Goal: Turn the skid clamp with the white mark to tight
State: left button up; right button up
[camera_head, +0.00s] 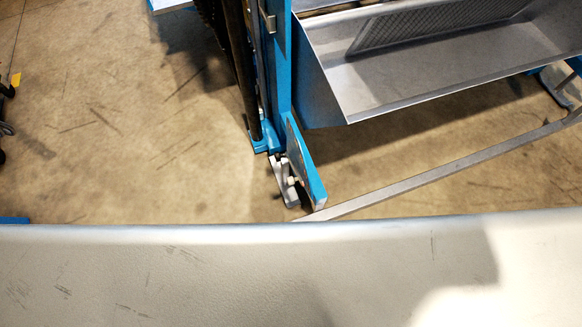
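A small grey metal fitting (281,178) sits at the foot of a blue upright post (280,70), close to the floor. A small pale piece shows on its right side, against a blue plate (308,168). I cannot tell whether this fitting is the skid clamp or whether the pale piece is the white mark. No clamp with a clear white mark can be made out. Neither of my grippers is in view.
A grey metal tray (400,86) with a mesh panel (430,22) is fixed right of the post. A grey bar (450,168) runs low from the post's foot to the right. The concrete floor (120,130) left of the post is mostly clear.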

aim_at(278, 155)
jog(key=j+z, duration=0.4)
jog(key=j, duration=0.5)
jog(key=z, duration=0.2)
jog(key=i+j+z, duration=0.1)
jog(key=j+z, duration=0.15)
jog(key=z, duration=0.15)
jog(key=j+z, duration=0.6)
jog(key=z, duration=0.15)
jog(key=j+z, duration=0.35)
